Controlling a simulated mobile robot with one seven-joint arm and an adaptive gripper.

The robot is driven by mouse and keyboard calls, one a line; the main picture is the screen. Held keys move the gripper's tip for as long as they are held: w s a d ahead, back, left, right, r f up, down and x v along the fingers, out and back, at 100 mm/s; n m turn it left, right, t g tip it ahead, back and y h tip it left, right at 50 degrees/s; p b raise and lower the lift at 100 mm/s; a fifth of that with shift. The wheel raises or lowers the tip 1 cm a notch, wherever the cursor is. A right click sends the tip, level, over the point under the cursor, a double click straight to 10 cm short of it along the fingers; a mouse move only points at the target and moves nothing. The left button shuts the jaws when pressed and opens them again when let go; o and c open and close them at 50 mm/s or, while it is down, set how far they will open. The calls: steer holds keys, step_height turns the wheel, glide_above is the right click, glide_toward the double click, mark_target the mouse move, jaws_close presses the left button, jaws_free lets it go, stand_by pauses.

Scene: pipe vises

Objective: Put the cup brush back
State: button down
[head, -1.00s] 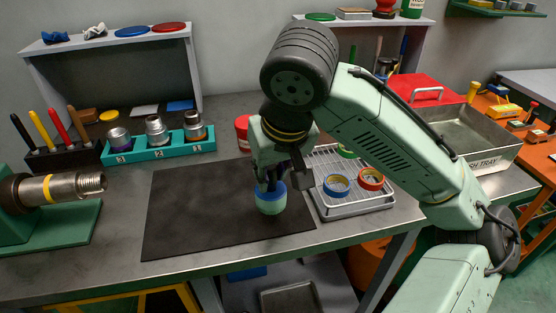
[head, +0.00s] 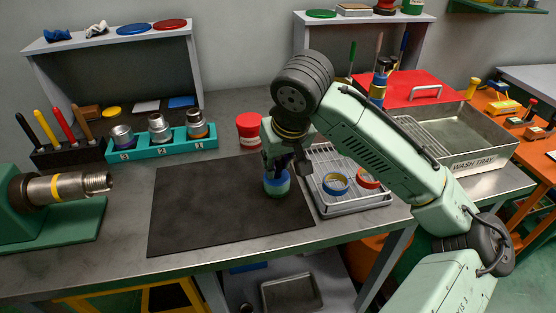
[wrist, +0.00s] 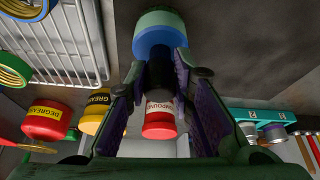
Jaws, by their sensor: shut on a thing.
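My gripper (head: 277,168) is shut on a short round thing with a blue upper band and a green lower part, apparently the cup brush (head: 277,185). It points downward over the dark mat (head: 205,210), near the mat's right side. In the wrist view the brush's blue and green head (wrist: 160,35) shows beyond my fingertips (wrist: 160,75).
A wire rack tray (head: 352,207) with coloured rings stands right of the mat. A red-lidded can (head: 248,128) stands behind it. A teal socket holder (head: 160,148) is at left, the wash tray (head: 478,140) at right. Upright brushes (head: 378,88) stand at the back.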

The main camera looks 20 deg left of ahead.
steer(key=shift+f, duration=0.15)
steer(key=c, duration=1.4)
jaws_free()
steer(key=b+v, duration=0.1)
steer(key=v, duration=1.1)
steer(key=shift+r+b, duration=0.2)
steer(key=shift+b, duration=0.1)
